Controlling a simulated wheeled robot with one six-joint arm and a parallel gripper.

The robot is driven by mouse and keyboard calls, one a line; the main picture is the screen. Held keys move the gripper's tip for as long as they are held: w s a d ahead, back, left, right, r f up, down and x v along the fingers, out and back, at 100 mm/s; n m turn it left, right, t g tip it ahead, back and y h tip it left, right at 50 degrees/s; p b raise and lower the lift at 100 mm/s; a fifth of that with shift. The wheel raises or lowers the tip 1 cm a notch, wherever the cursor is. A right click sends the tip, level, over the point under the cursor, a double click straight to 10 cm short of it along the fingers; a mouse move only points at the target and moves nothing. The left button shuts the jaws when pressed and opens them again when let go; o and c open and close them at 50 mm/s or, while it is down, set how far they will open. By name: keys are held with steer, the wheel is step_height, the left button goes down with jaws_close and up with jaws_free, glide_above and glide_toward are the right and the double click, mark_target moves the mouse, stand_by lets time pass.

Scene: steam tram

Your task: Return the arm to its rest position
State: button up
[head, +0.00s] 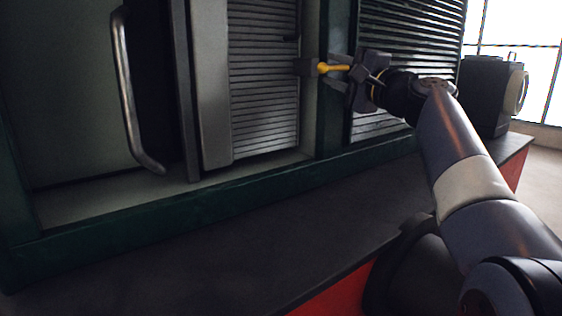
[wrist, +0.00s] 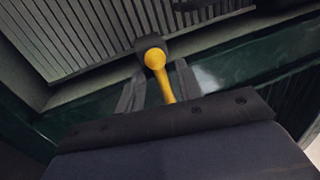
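My gripper (head: 334,71) is at the tram's green post, beside the slatted grey panel. It also shows in the wrist view (wrist: 158,76), with its two fingers apart. A small yellow lever (head: 325,69) with a round knob lies between the fingers. The lever also shows in the wrist view (wrist: 155,57), with visible gaps to the finger on each side. It sits on a dark block (head: 306,67) on the post. My arm reaches from the lower right up to the post, stretched out.
A long metal handrail (head: 130,105) stands at the left beside an opening. A dark ledge (head: 240,235) with a red side (head: 335,297) runs below the green frame. A dark lamp-like box (head: 487,95) stands at the right, near a bright window (head: 545,65).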

steer(key=shift+s+d+f+b, duration=0.2)
steer(key=shift+s+d+b, duration=0.05)
steer(key=shift+b, duration=0.1)
steer(key=v, duration=1)
steer(key=x, duration=1.1)
steer(key=shift+r, duration=0.1)
steer(key=shift+r+p, duration=0.3)
steer(key=shift+p, duration=0.5)
steer(key=shift+s+r+m+h+p, duration=0.1)
steer(key=shift+r+m+h+p, duration=0.15)
steer(key=shift+m+p, duration=0.7)
steer(key=shift+f+m, duration=0.1)
steer(key=shift+m, duration=0.15)
